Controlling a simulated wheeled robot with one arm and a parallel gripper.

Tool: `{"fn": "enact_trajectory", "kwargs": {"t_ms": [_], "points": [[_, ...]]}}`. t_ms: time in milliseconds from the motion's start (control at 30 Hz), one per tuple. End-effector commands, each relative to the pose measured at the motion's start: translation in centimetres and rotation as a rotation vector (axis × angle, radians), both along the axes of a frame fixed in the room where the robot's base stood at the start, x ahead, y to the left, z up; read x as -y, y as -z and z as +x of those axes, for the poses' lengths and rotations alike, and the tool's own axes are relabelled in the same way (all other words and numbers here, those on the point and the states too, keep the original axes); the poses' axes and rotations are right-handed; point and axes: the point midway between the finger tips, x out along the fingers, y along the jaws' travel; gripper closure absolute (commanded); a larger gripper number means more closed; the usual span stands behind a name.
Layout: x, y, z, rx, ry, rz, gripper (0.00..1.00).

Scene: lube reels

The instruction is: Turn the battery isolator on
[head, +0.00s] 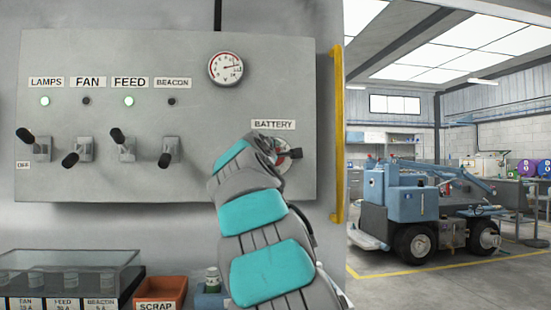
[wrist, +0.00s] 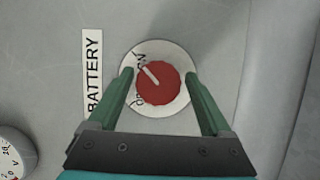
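The battery isolator is a round red knob (wrist: 160,88) on a white dial plate beside the BATTERY label (wrist: 93,72) in the wrist view. My gripper (wrist: 158,76) is open, with one green finger on each side of the knob and a small gap visible at both sides. In the head view my arm hides most of the isolator (head: 284,161), just below its BATTERY label (head: 273,125).
The grey panel (head: 140,185) also carries several lever switches, with LAMPS and FEED lights lit green, and a round gauge (head: 225,68). A yellow rail (head: 337,135) runs along its right edge. Below are an orange SCRAP bin (head: 160,291) and a clear-lidded box (head: 70,275).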

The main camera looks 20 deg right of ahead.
Motion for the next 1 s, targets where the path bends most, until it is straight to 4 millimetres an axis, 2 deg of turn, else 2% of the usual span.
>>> {"fn": "enact_trajectory", "kwargs": {"t_ms": [33,100,567,1000], "points": [[0.0,0.0,0.0,0.001,0.0,-0.001,0.1],[0.0,-0.1,0.0,0.0,0.0,-0.001,0.03],[-0.5,-0.1,-0.5,0.0,0.0,-0.002,0.03],[-3.6,-0.2,-4.6,0.003,0.0,-0.003,0.03]]}}
